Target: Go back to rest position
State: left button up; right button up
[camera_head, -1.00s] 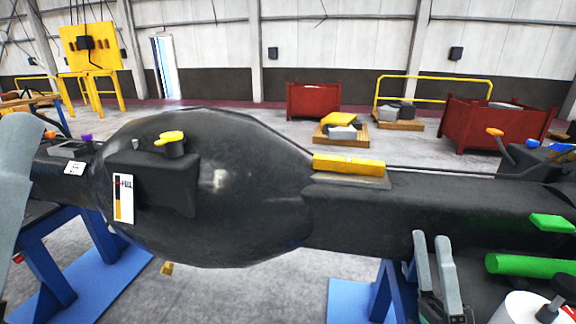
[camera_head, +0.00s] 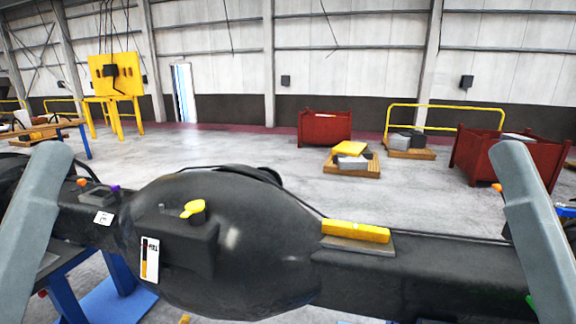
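Both of my grippers are out of view. Only grey parts of my own arms show, rising along the left and right sides of the picture. A black axle-like casting with a large rounded housing (camera_head: 265,255) lies across the lower part of the view, and no part of my arms visibly touches it. The housing carries a block with a yellow cap (camera_head: 193,208) and a white label (camera_head: 150,260). A yellow bar (camera_head: 356,231) lies on a flat pad on the casting's right beam (camera_head: 440,275).
A blue stand (camera_head: 112,300) supports the casting at left. Behind are a red bin (camera_head: 325,128), a larger red bin (camera_head: 505,160), a pallet with grey and yellow blocks (camera_head: 360,170) and a yellow rail (camera_head: 447,106). The floor (camera_head: 225,150) between is largely clear.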

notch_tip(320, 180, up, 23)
jog(key=p, duration=1.9)
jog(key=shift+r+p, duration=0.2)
jog(key=shift+p, duration=0.15)
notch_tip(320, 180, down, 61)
jog(key=b, duration=6)
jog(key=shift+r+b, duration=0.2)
jog(key=shift+b, duration=0.15)
